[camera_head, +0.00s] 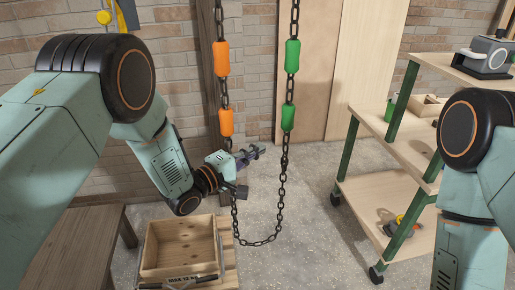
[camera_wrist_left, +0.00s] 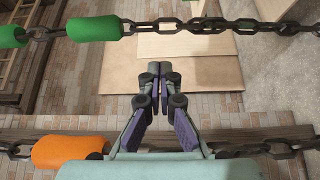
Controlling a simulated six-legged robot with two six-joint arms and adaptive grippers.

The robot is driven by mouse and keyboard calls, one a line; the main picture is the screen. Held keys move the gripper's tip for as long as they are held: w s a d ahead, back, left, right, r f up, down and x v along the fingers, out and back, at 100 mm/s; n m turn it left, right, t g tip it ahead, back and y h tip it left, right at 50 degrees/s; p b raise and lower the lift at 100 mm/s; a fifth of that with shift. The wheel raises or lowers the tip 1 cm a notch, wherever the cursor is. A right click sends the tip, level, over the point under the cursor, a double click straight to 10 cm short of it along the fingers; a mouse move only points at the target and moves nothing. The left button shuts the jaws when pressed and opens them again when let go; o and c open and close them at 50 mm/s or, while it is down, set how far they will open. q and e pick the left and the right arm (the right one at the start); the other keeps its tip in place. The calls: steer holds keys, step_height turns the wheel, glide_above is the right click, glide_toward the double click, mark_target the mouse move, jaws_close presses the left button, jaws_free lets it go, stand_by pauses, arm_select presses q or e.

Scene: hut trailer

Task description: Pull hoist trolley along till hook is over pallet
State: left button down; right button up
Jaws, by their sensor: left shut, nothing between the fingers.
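Two hanging chains show in the head view, one with orange sleeves (camera_head: 222,59) and one with green sleeves (camera_head: 292,55). They join in a loose loop at the bottom. My left gripper (camera_head: 259,153) is between the two chain runs, fingers shut and empty, pointing right. In the left wrist view its shut fingertips (camera_wrist_left: 159,68) lie between the green sleeve (camera_wrist_left: 94,29) and the orange sleeve (camera_wrist_left: 68,152). A wooden crate (camera_head: 165,265) stands on slatted wood, apparently the pallet (camera_head: 229,254). The trolley and hook are out of view. My right gripper is out of view.
A wheeled shelf rack (camera_head: 360,205) with green posts stands at right, holding tools. A wooden bench (camera_head: 75,240) is at lower left. A brick wall and wood panels (camera_head: 305,70) are behind. Concrete floor is clear between the chain loop and the rack.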

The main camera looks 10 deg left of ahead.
arm_select(q)
steer(key=v, duration=0.8)
steer(key=s+a+f+m+g+y+b, duration=0.25)
steer(key=s+f+y, duration=0.2)
steer(key=f, duration=0.45)
steer(key=s+a+f+m+g+y+b, duration=0.1)
steer(key=s+a+f+m+g+y, duration=0.25)
steer(key=s+f, duration=0.45)
steer(key=s+a+f+m+g+y+b, duration=0.1)
steer(key=s+f+g+b, duration=0.3)
steer(key=s+f, duration=0.6)
steer(key=s+a+f+m+g+y+b, duration=0.2)
steer(key=s+f+b, duration=0.4)
steer(key=s+f, duration=0.4)
steer(key=s+a+g, duration=0.1)
steer(key=s, duration=0.5)
steer(key=shift+a+m+g+y+b, duration=0.3)
steer(key=shift+a+g+b, duration=0.05)
steer(key=shift+g+b, duration=0.05)
steer(key=shift+r, duration=0.1)
